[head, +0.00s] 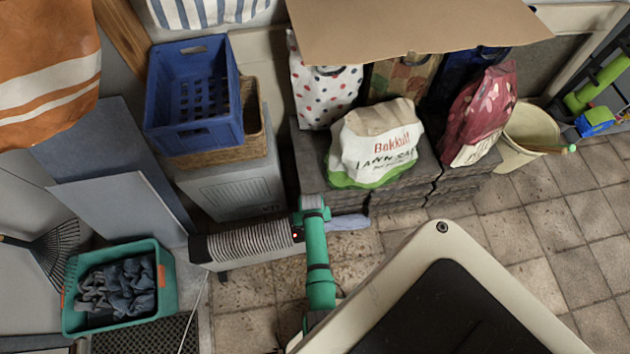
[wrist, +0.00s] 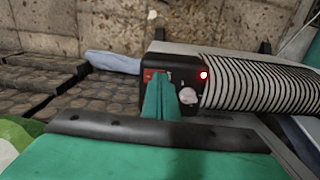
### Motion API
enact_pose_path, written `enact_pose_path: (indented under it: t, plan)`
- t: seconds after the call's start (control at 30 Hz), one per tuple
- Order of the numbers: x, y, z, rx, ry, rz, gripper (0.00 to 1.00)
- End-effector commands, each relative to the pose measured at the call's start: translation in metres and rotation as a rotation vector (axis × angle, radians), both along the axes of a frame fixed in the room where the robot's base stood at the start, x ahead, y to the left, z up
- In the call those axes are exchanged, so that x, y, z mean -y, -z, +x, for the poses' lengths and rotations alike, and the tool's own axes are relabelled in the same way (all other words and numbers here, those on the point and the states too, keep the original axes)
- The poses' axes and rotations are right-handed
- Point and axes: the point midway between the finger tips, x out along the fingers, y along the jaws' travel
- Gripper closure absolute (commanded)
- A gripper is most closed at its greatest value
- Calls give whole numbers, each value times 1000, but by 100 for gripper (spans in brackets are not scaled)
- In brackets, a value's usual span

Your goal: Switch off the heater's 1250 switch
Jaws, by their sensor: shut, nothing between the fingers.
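The heater (head: 250,241) is a long light body with a ribbed section, lying low beside the grey cabinet. In the wrist view its dark end panel (wrist: 152,103) carries a red switch area (wrist: 149,74), a pale round knob (wrist: 188,95) and a lit red light (wrist: 203,75). My gripper (wrist: 162,76) is shut and empty, its green fingertips over the panel beside the knob. They overlap the switch area and hide part of it. I cannot tell whether they touch it. Switch labels and the 1250 switch's position are unreadable.
A teal crate (head: 168,278) of dark cloth stands left of the heater. Stacked dark pavers (head: 310,165) bearing bags stand behind and right. A blue crate (head: 236,95) sits above the grey cabinet (head: 232,188). A bluish object (head: 348,223) lies near the heater's right end. Tiled floor at right is open.

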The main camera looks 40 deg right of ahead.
Motion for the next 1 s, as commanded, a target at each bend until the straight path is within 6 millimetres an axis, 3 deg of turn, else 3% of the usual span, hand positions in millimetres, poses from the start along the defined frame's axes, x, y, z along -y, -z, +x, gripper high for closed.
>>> enact_pose_path:
  t: [1.0]
  plan:
    - [0, -66, 0, 1, -1, -1, 100]
